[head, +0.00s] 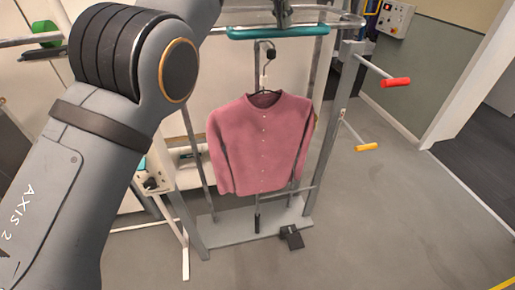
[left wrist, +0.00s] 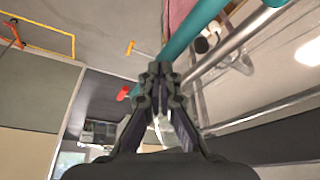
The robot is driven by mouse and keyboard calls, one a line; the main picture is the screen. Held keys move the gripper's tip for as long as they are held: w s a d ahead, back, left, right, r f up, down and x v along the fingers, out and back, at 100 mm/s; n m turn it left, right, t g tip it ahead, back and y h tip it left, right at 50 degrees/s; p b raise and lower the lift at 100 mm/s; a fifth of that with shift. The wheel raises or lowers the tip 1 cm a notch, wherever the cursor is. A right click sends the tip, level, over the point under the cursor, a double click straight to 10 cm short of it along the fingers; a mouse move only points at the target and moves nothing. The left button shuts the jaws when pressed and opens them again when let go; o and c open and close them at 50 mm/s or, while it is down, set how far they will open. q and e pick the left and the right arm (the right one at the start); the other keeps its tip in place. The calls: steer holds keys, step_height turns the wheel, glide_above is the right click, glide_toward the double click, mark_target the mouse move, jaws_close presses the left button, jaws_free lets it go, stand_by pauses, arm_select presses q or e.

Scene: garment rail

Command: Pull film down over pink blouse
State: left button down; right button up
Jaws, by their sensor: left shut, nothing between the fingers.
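The pink blouse (head: 262,143) hangs on a hanger from a hook in the middle of the garment rail frame, buttoned and upright. A strip of it shows at the top of the left wrist view (left wrist: 178,12). A teal bar (head: 262,33) lies across the frame above the blouse; it also crosses the left wrist view (left wrist: 190,30). I cannot make out any film over the blouse. My left gripper (head: 283,14) is at the top edge of the head view, just above the teal bar. In the left wrist view its fingers (left wrist: 160,72) are shut and empty, close to the bar. My right gripper is out of view.
The metal stand has a flat base (head: 240,228) with a foot pedal (head: 291,237). A red-ended handle (head: 396,82) and a yellow-ended handle (head: 367,147) stick out on the right. A control box (head: 396,19) is on the wall. The right floor is clear.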

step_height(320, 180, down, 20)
steer(key=b, duration=1.8)
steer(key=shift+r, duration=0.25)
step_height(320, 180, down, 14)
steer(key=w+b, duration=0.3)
steer(key=b, duration=1.3)
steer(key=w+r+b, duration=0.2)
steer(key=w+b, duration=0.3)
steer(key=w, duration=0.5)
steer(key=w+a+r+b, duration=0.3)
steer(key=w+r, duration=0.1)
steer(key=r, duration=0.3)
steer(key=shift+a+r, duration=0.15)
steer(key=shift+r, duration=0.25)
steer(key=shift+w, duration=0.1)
